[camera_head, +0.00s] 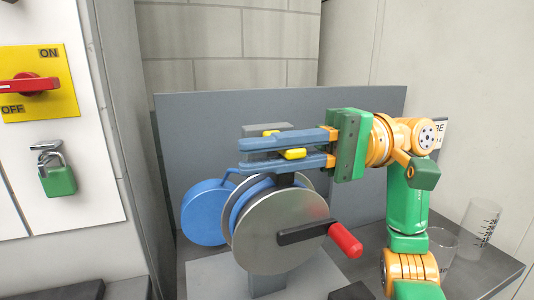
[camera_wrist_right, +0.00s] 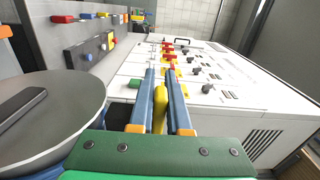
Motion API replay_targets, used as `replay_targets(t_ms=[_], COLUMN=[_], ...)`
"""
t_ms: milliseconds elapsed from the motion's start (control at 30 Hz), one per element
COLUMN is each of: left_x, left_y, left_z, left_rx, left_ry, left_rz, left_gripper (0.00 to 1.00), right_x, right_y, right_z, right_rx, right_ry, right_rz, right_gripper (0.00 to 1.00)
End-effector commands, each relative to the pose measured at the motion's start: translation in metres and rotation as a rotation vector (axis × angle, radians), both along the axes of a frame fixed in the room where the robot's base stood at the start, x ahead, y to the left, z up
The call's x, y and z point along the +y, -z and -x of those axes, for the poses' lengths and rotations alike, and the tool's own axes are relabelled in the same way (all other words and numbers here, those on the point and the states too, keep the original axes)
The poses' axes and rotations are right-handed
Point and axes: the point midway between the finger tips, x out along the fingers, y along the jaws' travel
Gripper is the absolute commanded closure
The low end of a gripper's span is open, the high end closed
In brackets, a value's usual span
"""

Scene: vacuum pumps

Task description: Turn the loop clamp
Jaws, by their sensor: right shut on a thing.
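The loop clamp shows as a yellow handle (camera_head: 293,153) in front of a grey block (camera_head: 282,128), just above a round metal reel (camera_head: 268,235). My right gripper (camera_head: 245,152) reaches in from the right, its two blue fingers lying one above the other across the handle. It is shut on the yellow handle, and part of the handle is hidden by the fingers. In the right wrist view the yellow handle (camera_wrist_right: 160,108) stands between the two blue fingers (camera_wrist_right: 162,85). My left gripper is not in view.
The reel has a crank with a red grip (camera_head: 345,240) and blue hose behind it. A grey panel (camera_head: 210,120) stands close behind. Clear beakers (camera_head: 480,222) stand on the right of the bench. A yellow switch plate (camera_head: 62,85) and green padlock (camera_head: 58,180) are at left.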

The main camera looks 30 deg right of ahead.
Motion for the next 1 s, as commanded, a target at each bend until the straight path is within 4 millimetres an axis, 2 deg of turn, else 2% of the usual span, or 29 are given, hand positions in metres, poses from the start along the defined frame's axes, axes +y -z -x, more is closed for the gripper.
replay_targets(t_ms=[200, 233, 333, 667, 900, 1000], left_x=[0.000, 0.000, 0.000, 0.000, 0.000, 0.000], left_y=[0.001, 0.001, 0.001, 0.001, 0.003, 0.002], left_z=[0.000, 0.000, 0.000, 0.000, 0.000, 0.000], left_rx=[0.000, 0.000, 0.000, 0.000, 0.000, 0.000], left_ry=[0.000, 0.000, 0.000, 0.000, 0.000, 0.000], left_rz=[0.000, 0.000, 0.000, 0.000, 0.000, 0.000], left_gripper=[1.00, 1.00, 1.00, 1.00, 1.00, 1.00], right_x=[0.001, 0.001, 0.001, -0.004, -0.052, -0.064], right_y=[0.003, 0.003, 0.003, 0.002, 0.001, 0.001], right_z=[0.000, 0.000, 0.000, 0.001, 0.012, 0.015], right_rx=[0.002, 0.002, 0.002, 0.003, 0.004, 0.003], right_ry=[-0.002, -0.002, -0.002, 0.001, 0.002, 0.000], right_rz=[0.009, 0.009, 0.008, 0.004, 0.002, 0.004], right_gripper=[1.00, 0.82, 0.55, 0.55, 0.55, 0.55])
